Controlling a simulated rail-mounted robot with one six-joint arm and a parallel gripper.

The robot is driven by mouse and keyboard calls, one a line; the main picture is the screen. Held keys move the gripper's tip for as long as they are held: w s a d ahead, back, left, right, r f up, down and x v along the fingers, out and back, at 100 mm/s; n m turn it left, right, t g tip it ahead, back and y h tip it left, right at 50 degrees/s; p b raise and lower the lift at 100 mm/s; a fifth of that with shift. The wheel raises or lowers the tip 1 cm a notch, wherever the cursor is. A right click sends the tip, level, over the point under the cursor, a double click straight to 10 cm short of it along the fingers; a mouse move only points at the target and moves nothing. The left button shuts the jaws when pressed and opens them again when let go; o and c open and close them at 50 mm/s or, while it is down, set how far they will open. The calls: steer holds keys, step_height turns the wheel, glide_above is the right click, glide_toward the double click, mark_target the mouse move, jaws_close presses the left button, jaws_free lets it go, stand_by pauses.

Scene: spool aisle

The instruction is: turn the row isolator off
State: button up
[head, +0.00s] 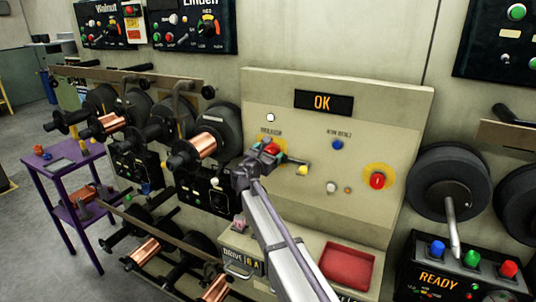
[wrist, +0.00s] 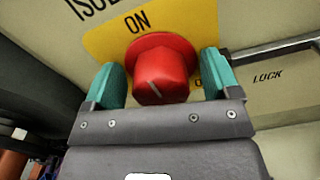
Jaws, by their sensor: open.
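The row isolator is a red rotary knob (wrist: 160,70) on a yellow plate (wrist: 112,42) marked ON above it. A second label at the plate's lower right is mostly hidden by a finger. A pale pointer line on the knob's face lies diagonally. In the head view, the knob (head: 271,148) is at the left of the beige panel (head: 300,130). My gripper (wrist: 168,84) is open, with one teal finger on each side of the knob. I cannot tell whether the fingers touch it. My gripper (head: 266,154) partly covers the isolator in the head view.
A metal rod (wrist: 275,48) and a LOCK label (wrist: 267,76) are right of the knob. The panel has an OK display (head: 323,101), a blue button (head: 337,145) and a red button (head: 377,181). Copper spools (head: 203,146) stand left; a red tray (head: 347,266) is below.

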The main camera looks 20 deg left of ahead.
steer(key=shift+c, duration=0.3)
steer(key=c, duration=0.9)
steer(key=shift+o, duration=0.2)
steer(key=m, duration=0.4)
steer(key=shift+f+m, duration=0.1)
steer(key=shift+m, duration=0.2)
steer(key=m, duration=0.4)
steer(key=shift+d+m, duration=0.15)
steer(key=shift+m, duration=0.15)
steer(key=m, duration=0.4)
steer(key=shift+f+m, duration=0.15)
steer(key=shift+m, duration=2.25)
